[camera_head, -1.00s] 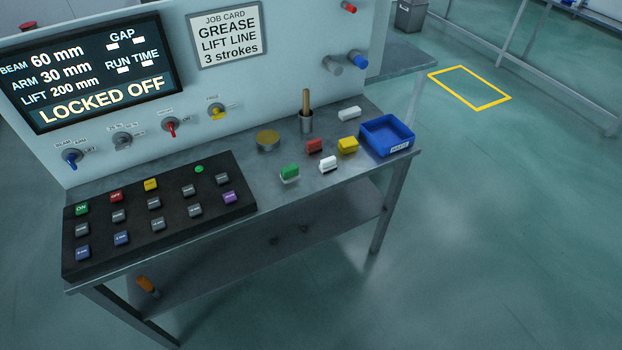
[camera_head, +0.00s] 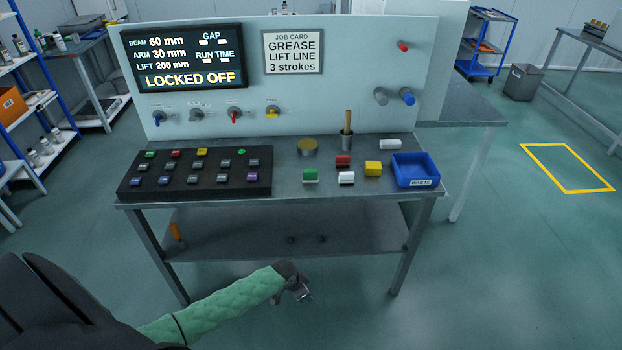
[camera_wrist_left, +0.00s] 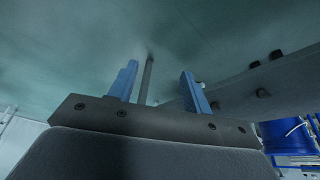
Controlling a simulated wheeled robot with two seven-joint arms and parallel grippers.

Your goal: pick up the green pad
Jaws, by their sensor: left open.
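The green pad (camera_head: 310,175) sits on the grey bench top, green above with a pale lower part, right of the black button panel. My left gripper (camera_head: 304,294) is in front of the bench, below the level of its top and well short of the pad. In the left wrist view its two blue fingers (camera_wrist_left: 156,86) stand apart with nothing held between them. The pad does not show in the left wrist view. My right gripper is not in view.
Near the pad are a white block (camera_head: 346,178), a red block (camera_head: 343,161), a yellow block (camera_head: 373,169) and a blue waste bin (camera_head: 415,170). A brass-topped tin (camera_head: 307,146) and a cup with a wooden handle (camera_head: 347,140) stand behind. The bench's front edge lies above my gripper.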

